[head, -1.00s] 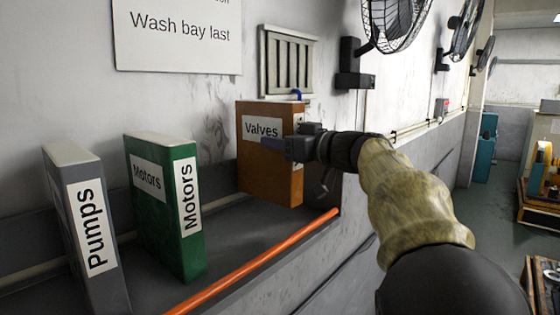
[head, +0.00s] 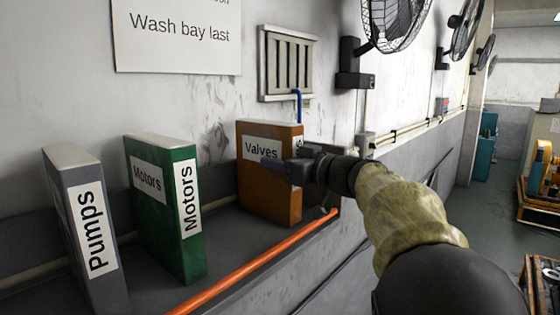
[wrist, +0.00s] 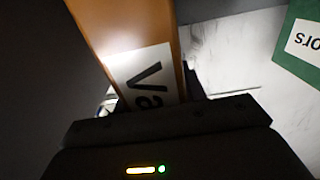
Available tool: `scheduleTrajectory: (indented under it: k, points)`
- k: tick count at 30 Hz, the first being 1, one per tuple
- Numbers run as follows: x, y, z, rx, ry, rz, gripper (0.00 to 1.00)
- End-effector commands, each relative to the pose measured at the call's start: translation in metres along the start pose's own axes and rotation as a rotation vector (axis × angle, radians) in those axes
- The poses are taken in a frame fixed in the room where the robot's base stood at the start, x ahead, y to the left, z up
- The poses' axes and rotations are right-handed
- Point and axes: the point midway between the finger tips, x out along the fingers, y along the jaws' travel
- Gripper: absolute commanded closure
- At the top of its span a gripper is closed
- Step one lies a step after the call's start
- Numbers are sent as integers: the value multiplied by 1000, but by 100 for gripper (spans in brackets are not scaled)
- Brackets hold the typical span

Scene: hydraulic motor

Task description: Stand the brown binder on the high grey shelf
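The brown binder (head: 268,200), labelled "Valves", is upright at the right end of the grey shelf (head: 225,232). Its base appears at or just above the shelf surface; I cannot tell if it touches. My gripper (head: 275,167) is at the binder's upper front part with a finger across its label side, and appears shut on it. In the wrist view the binder (wrist: 130,30) runs up from between the fingers, which are mostly hidden by the gripper body.
A green "Motors" binder (head: 165,205) and a grey "Pumps" binder (head: 85,225) stand to the left on the shelf. An orange rail (head: 255,262) runs along the front edge. A wall vent (head: 287,65) and fans (head: 395,22) are above.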

Motion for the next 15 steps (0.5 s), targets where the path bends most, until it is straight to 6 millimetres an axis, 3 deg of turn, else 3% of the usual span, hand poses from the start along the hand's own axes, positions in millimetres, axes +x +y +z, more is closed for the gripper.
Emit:
scheduleTrajectory:
  k: [1, 3, 15]
  points:
    - [0, 0, 0, 0, -1, 1, 51]
    - [0, 0, 0, 0, -1, 1, 38]
    - [-1, -1, -2, -1, 0, -2, 37]
